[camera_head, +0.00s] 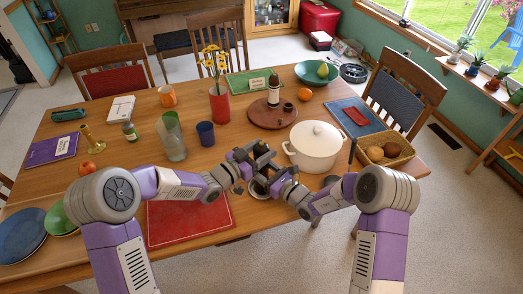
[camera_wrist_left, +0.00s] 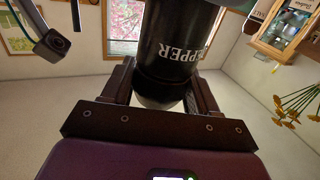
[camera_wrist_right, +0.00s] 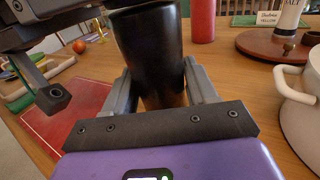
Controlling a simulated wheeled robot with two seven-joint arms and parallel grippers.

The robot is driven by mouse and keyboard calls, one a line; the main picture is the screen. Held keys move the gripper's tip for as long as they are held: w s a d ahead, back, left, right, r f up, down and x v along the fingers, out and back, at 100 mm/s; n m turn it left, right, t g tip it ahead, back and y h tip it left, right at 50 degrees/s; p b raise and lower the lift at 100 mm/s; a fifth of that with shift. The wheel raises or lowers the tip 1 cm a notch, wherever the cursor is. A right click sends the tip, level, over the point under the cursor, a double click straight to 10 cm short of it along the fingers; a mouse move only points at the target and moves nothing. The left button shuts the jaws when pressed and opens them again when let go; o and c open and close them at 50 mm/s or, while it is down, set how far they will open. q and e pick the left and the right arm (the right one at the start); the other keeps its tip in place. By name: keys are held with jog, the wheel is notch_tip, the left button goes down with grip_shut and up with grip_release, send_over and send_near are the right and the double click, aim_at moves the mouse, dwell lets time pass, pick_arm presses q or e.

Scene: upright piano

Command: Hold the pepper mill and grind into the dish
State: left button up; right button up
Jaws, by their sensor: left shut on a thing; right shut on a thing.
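The black pepper mill (camera_wrist_left: 178,45) stands between my left gripper's fingers (camera_wrist_left: 160,88) in the left wrist view, with pale lettering on its side. Its black body also fills the space between my right gripper's fingers (camera_wrist_right: 158,90) in the right wrist view. Both grippers are shut on it, at different parts of the body. In the head view the left gripper (camera_head: 246,160) and right gripper (camera_head: 272,180) meet near the table's front edge and largely hide the mill.
A white lidded pot (camera_head: 315,146) stands close to the right. A red placemat (camera_head: 188,222) lies at the front left. Glasses (camera_head: 172,137), a blue cup (camera_head: 205,133) and a round board (camera_head: 272,119) with a salt mill (camera_head: 273,88) are behind. A bread basket (camera_head: 384,151) is right.

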pick_arm(q)
jog(key=shift+m, duration=0.3)
jog(key=shift+m+g+h, duration=1.3)
jog(key=shift+g, duration=0.6)
jog(key=o, duration=1)
jog(key=shift+a, duration=0.1)
jog(key=v, duration=1.2)
jog(key=shift+w, duration=0.1)
